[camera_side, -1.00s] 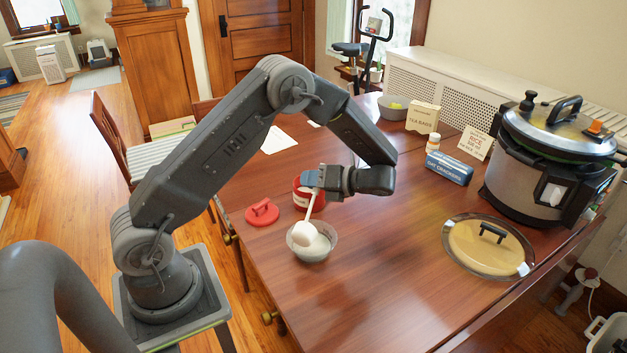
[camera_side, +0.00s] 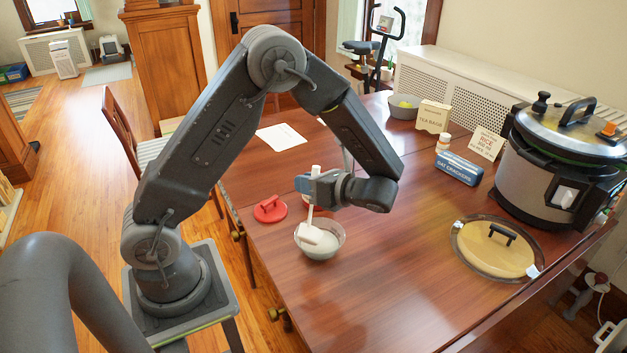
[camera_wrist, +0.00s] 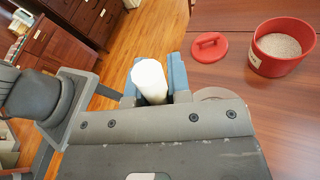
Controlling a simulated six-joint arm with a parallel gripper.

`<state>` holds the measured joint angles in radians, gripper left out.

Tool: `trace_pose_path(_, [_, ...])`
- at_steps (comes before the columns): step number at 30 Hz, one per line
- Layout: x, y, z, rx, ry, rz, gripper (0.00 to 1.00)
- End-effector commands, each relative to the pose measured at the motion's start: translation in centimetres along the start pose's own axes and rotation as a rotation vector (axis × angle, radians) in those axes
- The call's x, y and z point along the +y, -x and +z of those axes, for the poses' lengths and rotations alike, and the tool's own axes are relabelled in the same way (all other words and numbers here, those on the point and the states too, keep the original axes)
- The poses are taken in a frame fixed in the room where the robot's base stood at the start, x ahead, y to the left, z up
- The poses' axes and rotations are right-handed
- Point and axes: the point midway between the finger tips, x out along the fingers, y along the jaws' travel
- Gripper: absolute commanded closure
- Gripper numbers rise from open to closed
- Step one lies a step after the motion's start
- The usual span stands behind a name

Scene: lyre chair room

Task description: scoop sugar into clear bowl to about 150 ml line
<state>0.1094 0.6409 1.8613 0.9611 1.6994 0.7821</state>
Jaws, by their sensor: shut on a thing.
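My gripper (camera_side: 308,186) is shut on the handle of a white scoop (camera_side: 311,234), which hangs steeply down over the clear bowl (camera_side: 338,248). The scoop's head is inside the bowl's outline, tipped. The bowl holds white sugar (camera_side: 322,245); its level against any line cannot be read. In the wrist view the white handle (camera_wrist: 150,80) stands between the blue fingers, and only part of the clear rim (camera_wrist: 214,93) shows. The red tub (camera_wrist: 285,64) of sugar (camera_wrist: 279,45) stands open; in the side view my gripper mostly hides it.
The red lid (camera_side: 270,208) lies left of the bowl. A glass lid (camera_side: 475,262), a rice cooker (camera_side: 540,165), a blue cracker box (camera_side: 458,168), a tea bag box (camera_side: 432,117) and a grey bowl (camera_side: 404,112) stand to the right and back. The front middle of the table is clear.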

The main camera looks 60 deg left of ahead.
Motion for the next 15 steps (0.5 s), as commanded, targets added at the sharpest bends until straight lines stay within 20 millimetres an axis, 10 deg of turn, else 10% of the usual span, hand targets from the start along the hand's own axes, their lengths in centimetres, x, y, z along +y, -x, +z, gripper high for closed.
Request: trace_pose_path(15, [2.5, 0.5, -0.1, -0.032, 0.150, -0.033, 1.00])
